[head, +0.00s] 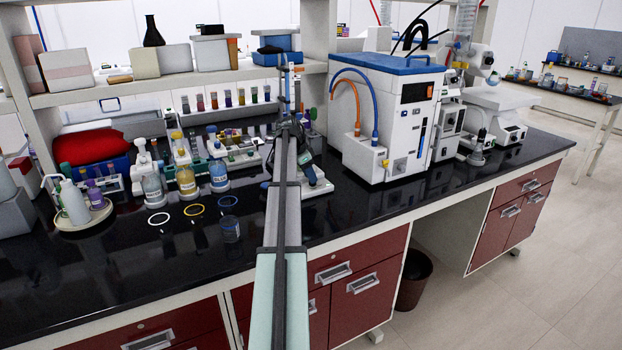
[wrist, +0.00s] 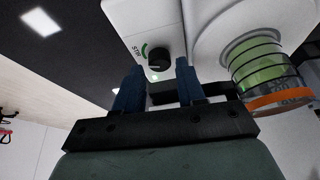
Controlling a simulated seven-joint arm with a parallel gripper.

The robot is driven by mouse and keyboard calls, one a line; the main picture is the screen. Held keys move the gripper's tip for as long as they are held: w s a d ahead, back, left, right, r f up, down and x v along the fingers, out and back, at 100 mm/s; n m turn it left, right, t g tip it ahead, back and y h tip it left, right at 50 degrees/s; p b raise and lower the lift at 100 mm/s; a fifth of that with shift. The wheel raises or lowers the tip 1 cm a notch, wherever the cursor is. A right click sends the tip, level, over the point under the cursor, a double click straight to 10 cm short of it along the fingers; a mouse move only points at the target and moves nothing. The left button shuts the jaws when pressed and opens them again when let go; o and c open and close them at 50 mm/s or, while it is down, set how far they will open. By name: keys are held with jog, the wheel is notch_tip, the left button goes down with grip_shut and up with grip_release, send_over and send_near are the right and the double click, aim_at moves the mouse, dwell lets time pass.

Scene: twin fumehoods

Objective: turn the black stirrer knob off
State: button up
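In the wrist view, the black stirrer knob (wrist: 160,60) is on a white housing (wrist: 135,22).
A glass vessel with green liquid and an orange band (wrist: 265,75) is close right of the fingers in the wrist view. In the head view, a white blue-topped machine (head: 390,120) stands to the right, and several bottles (head: 186,180) stand left of my arm.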

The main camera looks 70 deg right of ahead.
jog(key=shift+x, duration=1)
jog(key=shift+c, duration=0.2)
grip_shut()
